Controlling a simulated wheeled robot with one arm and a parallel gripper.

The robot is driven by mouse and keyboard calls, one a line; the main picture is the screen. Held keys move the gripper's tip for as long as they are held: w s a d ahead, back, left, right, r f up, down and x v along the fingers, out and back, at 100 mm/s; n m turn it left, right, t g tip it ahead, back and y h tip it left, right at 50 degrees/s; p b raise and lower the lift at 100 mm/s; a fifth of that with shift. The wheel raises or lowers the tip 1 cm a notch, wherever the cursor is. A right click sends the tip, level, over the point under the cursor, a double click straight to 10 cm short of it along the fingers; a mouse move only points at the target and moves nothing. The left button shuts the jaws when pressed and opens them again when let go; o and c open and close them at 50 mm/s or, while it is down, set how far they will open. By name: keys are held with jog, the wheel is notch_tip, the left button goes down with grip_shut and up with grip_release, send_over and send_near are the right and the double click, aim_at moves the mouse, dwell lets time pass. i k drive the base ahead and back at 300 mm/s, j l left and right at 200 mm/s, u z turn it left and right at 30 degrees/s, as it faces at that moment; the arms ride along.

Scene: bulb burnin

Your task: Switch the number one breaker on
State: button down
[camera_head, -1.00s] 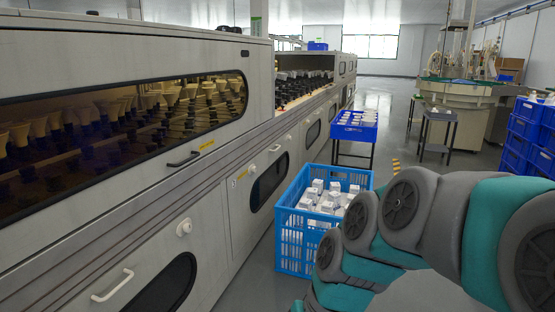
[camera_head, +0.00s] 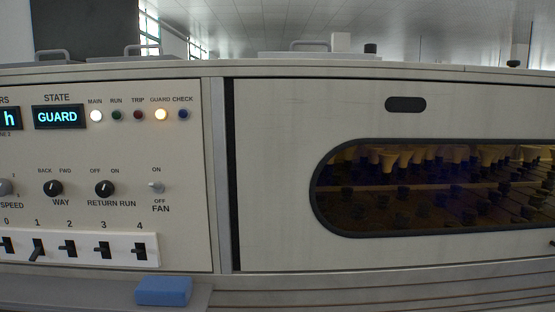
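The control panel (camera_head: 110,170) fills the left of the view. Along its bottom, a white breaker strip (camera_head: 85,254) carries a row of black levers under the numbers 0 to 4. The number one breaker (camera_head: 37,250) is second from the left, and its lever slants down and left, lower than its neighbours. The number two breaker (camera_head: 68,247), number three breaker (camera_head: 102,250) and number four breaker (camera_head: 138,251) sit alike. The number zero breaker (camera_head: 6,246) is cut by the picture's left edge. My gripper is not in view.
The state display (camera_head: 59,117) reads GUARD. The MAIN lamp (camera_head: 96,115) and GUARD lamp (camera_head: 161,114) are lit. A blue block (camera_head: 163,291) lies on the ledge (camera_head: 85,292) below the breakers. A closed windowed door (camera_head: 280,120) is to the right.

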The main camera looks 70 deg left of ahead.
aim_at(37, 251)
jog(key=u, duration=3.7)
jog(key=i+j+u, duration=0.3)
jog(key=i, duration=0.3)
